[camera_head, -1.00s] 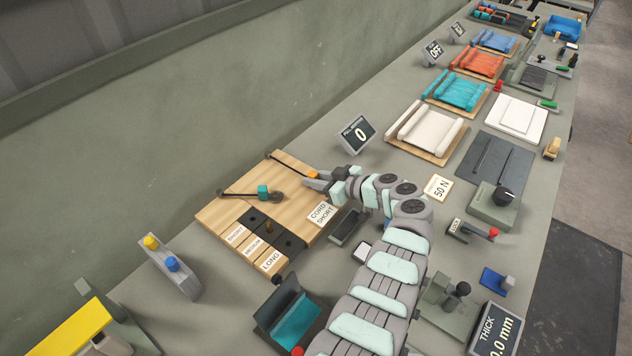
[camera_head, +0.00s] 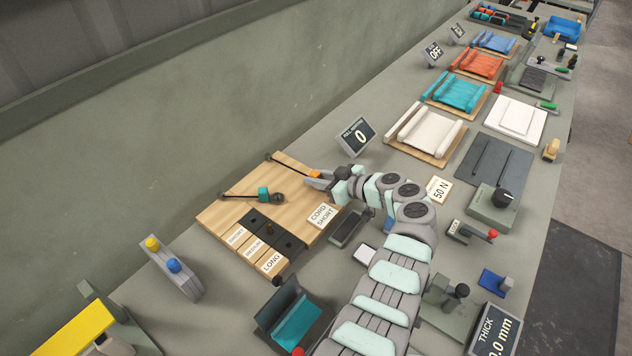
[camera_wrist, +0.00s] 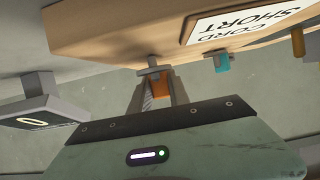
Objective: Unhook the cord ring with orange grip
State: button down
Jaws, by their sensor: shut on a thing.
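The orange grip (camera_head: 314,174) is at the end of a dark cord that runs from the far edge of the wooden board (camera_head: 215,212). My gripper (camera_head: 322,176) is shut on the orange grip near the board's right corner. In the wrist view the orange grip (camera_wrist: 161,83) shows between the fingers, close to a grey peg (camera_wrist: 153,68) on the board. The ring is mostly hidden, and I cannot tell whether it is around the peg or clear of it. A second cord with a teal grip (camera_head: 263,193) ends at a dark round knob.
The board carries labels marked short, medium and long and a "CORD SHORT" plate (camera_head: 321,215). A display reading 0 (camera_head: 357,135) stands just behind my gripper.

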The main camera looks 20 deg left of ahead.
jog(key=shift+d+r+p, duration=0.1)
jog(key=shift+r+p, duration=1.15)
jog(key=shift+r, duration=0.95)
